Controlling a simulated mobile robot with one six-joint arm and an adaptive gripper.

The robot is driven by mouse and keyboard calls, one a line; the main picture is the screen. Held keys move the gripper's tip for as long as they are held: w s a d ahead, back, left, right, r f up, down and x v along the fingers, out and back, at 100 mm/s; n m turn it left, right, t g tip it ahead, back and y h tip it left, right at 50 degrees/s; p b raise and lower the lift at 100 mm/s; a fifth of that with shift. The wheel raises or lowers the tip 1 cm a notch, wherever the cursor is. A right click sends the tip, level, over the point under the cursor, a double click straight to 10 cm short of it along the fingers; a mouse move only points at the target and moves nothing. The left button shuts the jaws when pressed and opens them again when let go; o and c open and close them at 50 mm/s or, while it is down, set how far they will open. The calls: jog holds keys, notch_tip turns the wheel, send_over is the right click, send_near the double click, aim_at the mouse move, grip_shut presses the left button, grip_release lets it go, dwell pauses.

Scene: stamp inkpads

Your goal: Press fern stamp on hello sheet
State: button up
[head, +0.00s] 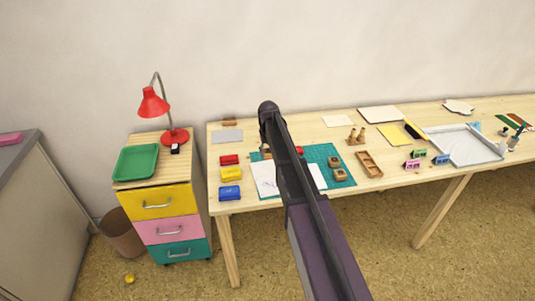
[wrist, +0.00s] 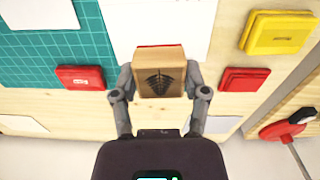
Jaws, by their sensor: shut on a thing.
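My gripper (wrist: 160,78) is shut on the fern stamp (wrist: 160,80), a light wooden block with a dark fern picture on the face toward the wrist camera. A thin red strip shows at the block's far edge; its underside is hidden. A white sheet (wrist: 150,20) lies beyond the stamp in the wrist view. In the head view a white sheet with faint marks (head: 266,182) lies on the left of the green cutting mat (head: 340,180). I cannot read "hello" on any sheet.
Red (head: 229,160), yellow (head: 230,174) and blue (head: 229,192) inkpads line the table's left side. A small red item with a white label (wrist: 80,78) lies by the mat's edge. Wooden stamps (head: 336,163) stand on the mat. A red lamp (head: 153,104) stands on the drawers at left.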

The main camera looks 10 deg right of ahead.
aim_at(268, 169)
jog(key=shift+f, duration=0.1)
dwell(0.3)
jog(key=shift+f+b, duration=2.9)
jog(key=shift+b, duration=0.05)
jog(key=shift+f+b, duration=0.55)
jog(key=shift+b, duration=0.05)
dwell(1.0)
jog(key=shift+r+p, duration=0.7)
dwell(0.5)
jog(key=shift+r+p, duration=2.7)
